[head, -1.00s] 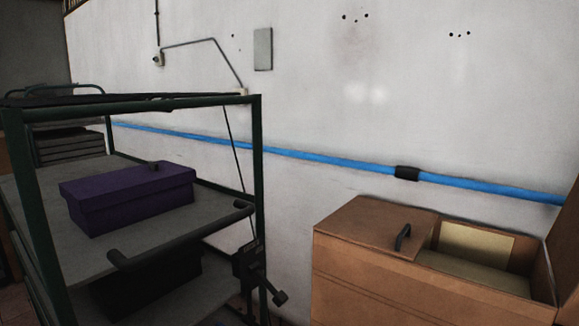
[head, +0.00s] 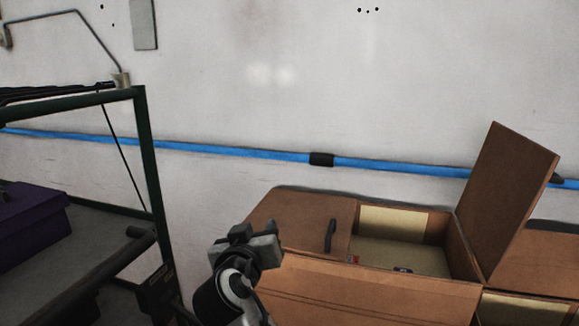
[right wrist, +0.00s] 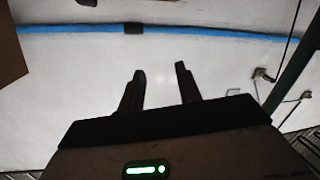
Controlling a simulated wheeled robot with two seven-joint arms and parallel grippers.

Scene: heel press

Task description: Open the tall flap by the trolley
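In the head view, a brown chest-like box stands against the wall, right of the trolley (head: 147,170). Its left flap (head: 290,219), nearest the trolley, lies shut and carries a dark upright handle (head: 330,236). Its right flap (head: 508,197) stands up, tilted, beside the open compartment (head: 400,256). My right gripper (head: 247,243) is in front of the left flap's near left part, apart from the handle. In the right wrist view its fingers (right wrist: 161,70) are apart with nothing between them. My left gripper is not in view.
A purple box (head: 30,225) sits on the trolley's shelf, and a dark handle bar (head: 125,255) sticks out. A blue pipe (head: 230,150) with a black sleeve runs along the wall. Small items lie in the open compartment. More brown box (head: 530,250) stands at the right.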

